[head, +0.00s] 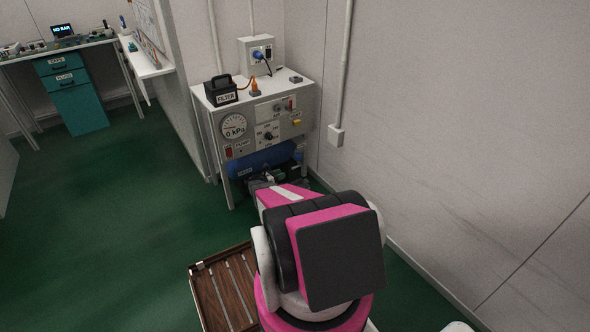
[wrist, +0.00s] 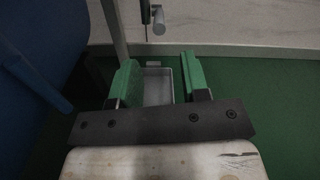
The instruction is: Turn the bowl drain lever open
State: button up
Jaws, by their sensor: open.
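My gripper (wrist: 160,64) is open in the wrist view, its two green fingers apart with nothing held between them. Beyond the fingertips, near the top edge, a short grey cylindrical piece (wrist: 158,20) hangs beside a thin dark upright part. It may be the drain lever, but I cannot tell for sure. The fingers are apart from it. In the head view my arm reaches to the low front of the grey pump bench (head: 270,115), and the gripper end is mostly hidden. No drain bowl or lever can be made out there.
A blue tank (head: 262,160) lies under the bench and fills the left of the wrist view (wrist: 35,50). A small grey tray (wrist: 157,86) shows beyond the fingers, near the wall. A brown slatted rack (head: 222,290) is left of my arm. Green floor (head: 130,200) is clear further left.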

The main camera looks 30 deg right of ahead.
aim_at(295, 167)
jog(key=d, duration=0.7)
jog(key=w+d, duration=0.1)
jog(key=d, duration=0.3)
jog(key=shift+f, duration=0.1)
grip_shut()
